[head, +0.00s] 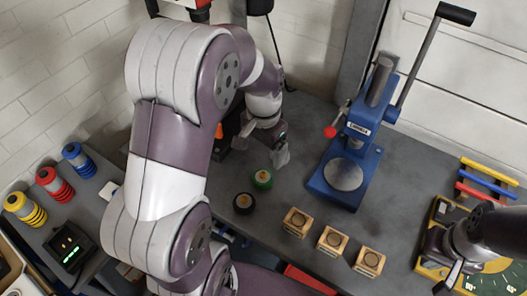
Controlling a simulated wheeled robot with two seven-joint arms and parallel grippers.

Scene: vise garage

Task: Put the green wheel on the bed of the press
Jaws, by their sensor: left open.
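The green wheel (263,179) lies on the grey workbench, left of the blue press (358,140). The press has a round silver bed (343,174) on its base, and the bed is bare. My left gripper (279,153) is open and empty, just behind and slightly right of the green wheel, apart from it in the picture. Its height above the bench is hard to judge. My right gripper (449,279) is at the lower right, partly cut off by its dark wrist, and its jaws cannot be made out.
A black wheel (243,202) lies in front of the green one. Several wooden blocks (333,241) stand in a row in front of the press. Coloured bars (488,178) lie at the right. Coloured spools (55,184) and a charger-like box (70,247) are at the left.

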